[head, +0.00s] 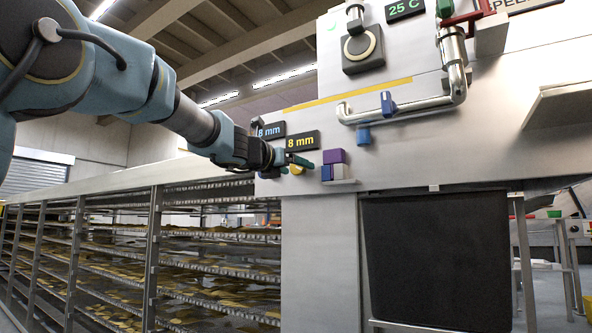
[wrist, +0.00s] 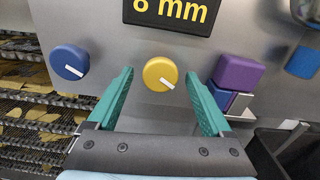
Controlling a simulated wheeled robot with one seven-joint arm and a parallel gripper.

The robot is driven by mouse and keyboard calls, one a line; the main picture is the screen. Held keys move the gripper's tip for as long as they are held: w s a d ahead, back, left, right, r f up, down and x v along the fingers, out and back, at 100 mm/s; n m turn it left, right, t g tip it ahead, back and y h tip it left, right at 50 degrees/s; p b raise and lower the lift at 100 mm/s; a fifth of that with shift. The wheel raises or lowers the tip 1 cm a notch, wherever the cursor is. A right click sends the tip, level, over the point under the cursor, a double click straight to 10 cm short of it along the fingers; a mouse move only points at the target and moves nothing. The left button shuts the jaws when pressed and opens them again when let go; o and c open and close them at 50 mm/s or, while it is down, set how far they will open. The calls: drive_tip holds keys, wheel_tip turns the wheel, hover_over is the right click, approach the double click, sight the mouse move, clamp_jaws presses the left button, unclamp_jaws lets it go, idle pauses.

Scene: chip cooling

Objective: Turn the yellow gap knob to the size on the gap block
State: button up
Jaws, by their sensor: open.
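The yellow gap knob (wrist: 158,80) is on the grey panel in the wrist view, its white mark pointing to the lower right; it also shows in the head view (head: 296,170). Above it, a black display (head: 302,141) reads 8 mm in yellow. My gripper (wrist: 160,76) is open, with a green finger on each side of the knob and gaps between; I cannot tell how far its tips are from the panel. Purple (wrist: 239,72), blue (wrist: 219,96) and silver (wrist: 239,104) blocks sit together right of the knob; no size is readable on them.
A blue knob (wrist: 69,62) is left of the yellow one, below a display (head: 270,130) with blue digits. The blocks' ledge (head: 340,183) juts out close to my right finger. Pipes (head: 410,105) with blue handles are further right. Racks of chips (head: 190,250) fill the lower left.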

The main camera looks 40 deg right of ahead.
drive_tip(key=v, duration=0.9)
drive_tip(key=shift+a, duration=0.35)
